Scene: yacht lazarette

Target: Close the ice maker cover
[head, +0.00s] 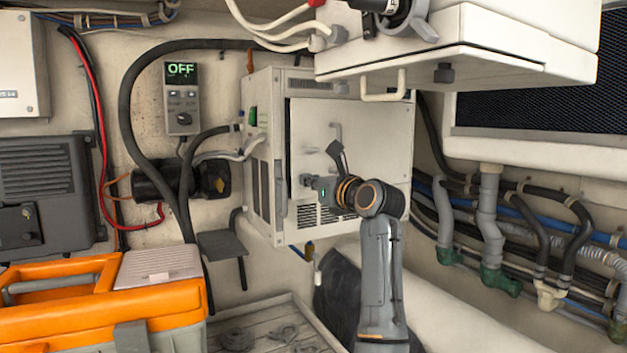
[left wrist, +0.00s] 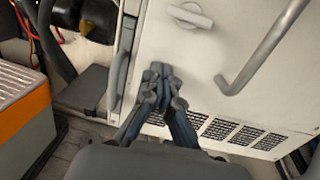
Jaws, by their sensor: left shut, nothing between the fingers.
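The ice maker (head: 263,85) is a white box on the back wall. Its white front cover (head: 310,120) shows a grey bar handle (head: 337,130) and a vent grille low down. The cover looks nearly flush, with a dark line along its left edge; I cannot tell if it is fully shut. My left gripper (head: 308,182) is in front of the cover, its fingers together and empty. In the left wrist view the fingertips (left wrist: 162,72) lie over the cover (left wrist: 218,58), below a small turn latch (left wrist: 188,15) and left of the handle (left wrist: 262,50). Contact is unclear. My right gripper is not in view.
A white overhanging unit (head: 470,50) with a handle juts out above right. Pipes and hoses (head: 490,220) run along the right wall. An orange toolbox (head: 100,305) stands at lower left. A control panel reading OFF (head: 181,97) and black hoses are left of the ice maker.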

